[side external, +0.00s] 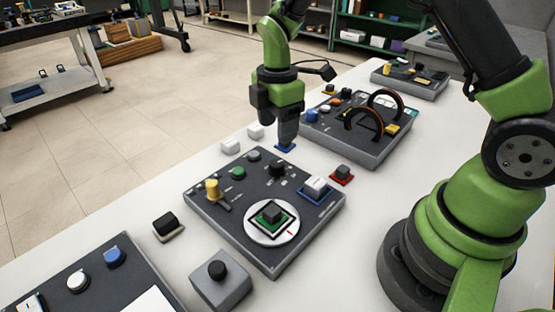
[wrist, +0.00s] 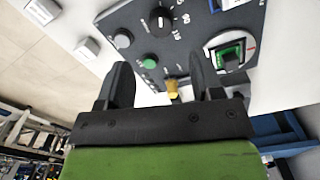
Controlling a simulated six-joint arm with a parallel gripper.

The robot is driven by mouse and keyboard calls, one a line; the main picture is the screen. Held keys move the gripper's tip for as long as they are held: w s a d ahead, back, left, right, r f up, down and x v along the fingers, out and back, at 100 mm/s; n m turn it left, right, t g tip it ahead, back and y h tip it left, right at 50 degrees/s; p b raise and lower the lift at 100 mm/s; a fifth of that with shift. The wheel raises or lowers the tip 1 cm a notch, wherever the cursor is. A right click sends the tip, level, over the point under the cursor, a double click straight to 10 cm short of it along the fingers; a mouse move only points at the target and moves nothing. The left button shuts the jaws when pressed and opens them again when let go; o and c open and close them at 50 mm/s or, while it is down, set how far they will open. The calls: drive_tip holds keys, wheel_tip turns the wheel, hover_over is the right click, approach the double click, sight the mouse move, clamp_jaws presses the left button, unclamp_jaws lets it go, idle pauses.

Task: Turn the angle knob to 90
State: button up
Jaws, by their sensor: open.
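The grey control panel (side external: 240,235) lies on the white table in the side view. A black knob (side external: 277,169) with a white pointer line is on its far part; the same knob (wrist: 160,20) shows at the top of the wrist view, with small markings around it too blurred to read surely. I take this as the angle knob. My gripper (side external: 287,135) points down beyond the panel's far edge, above the table and apart from the knob. In the wrist view my gripper (wrist: 161,75) has its fingers spread wide with nothing held; a yellow knob (wrist: 172,88) shows in the gap.
The panel also holds a green button (side external: 238,173), a white dial (side external: 272,235) bearing a dark block, and a white switch (side external: 316,185). A second panel with arched coils (side external: 365,122) stands right of my gripper.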

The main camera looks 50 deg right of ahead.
sight(278, 162)
wheel_tip(278, 162, down, 9)
drive_tip(key=shift+f, duration=0.15)
idle(0.4)
drive_tip(key=c, duration=0.9)
